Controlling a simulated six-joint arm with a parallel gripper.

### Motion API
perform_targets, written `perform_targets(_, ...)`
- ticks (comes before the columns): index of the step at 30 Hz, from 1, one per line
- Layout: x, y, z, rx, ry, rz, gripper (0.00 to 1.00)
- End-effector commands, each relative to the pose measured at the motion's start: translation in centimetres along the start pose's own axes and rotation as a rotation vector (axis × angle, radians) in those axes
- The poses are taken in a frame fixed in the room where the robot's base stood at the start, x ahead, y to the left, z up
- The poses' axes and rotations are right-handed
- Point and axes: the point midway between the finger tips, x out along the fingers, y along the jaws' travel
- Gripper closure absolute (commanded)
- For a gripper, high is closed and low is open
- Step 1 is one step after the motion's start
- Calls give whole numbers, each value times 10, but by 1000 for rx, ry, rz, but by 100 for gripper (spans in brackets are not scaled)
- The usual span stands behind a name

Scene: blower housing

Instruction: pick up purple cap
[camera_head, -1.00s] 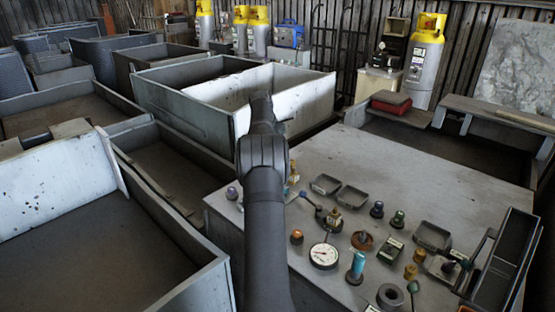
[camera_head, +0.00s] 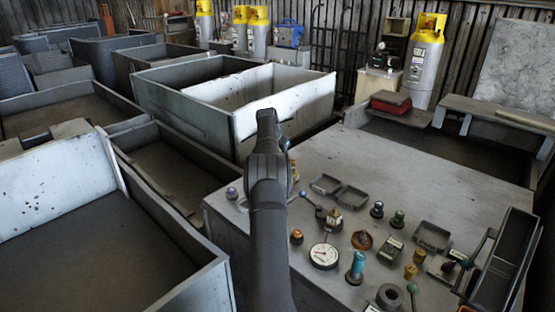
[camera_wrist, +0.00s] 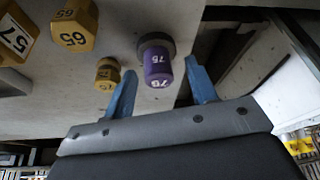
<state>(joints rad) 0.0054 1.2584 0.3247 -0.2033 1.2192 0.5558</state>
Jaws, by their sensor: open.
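The purple cap (camera_wrist: 157,66), marked 75 and set on a dark round base, stands at the near edge of the bench in the wrist view. It also shows in the head view as a small purple knob (camera_head: 231,193) at the bench's left edge. My gripper (camera_wrist: 160,77) has its two blue fingers apart in the wrist view, one on each side of the cap in the picture. I see gaps between fingers and cap, and cannot tell how far off in depth they are. The head view shows my arm, but the fingers are hidden there.
A small yellow piece (camera_wrist: 108,73) stands close beside the left finger in the wrist view. Larger yellow hexagonal pieces marked 65 (camera_wrist: 74,28) and 57 (camera_wrist: 17,36) stand further left. Several knobs, trays and a dial gauge (camera_head: 324,255) occupy the bench's front.

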Motion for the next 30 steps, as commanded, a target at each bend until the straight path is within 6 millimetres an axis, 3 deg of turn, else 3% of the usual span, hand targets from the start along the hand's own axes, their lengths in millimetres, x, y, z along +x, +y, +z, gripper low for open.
perform_targets(1, 0, 0, 0, 0, 0, 0, 48)
perform_targets(6, 0, 0, 0, 0, 0, 0, 81)
perform_targets(9, 0, 0, 0, 0, 0, 0, 95)
perform_targets(20, -2, 0, -1, 0, 0, 0, 96)
perform_targets(30, -34, -1, -14, 1, 2, -1, 96)
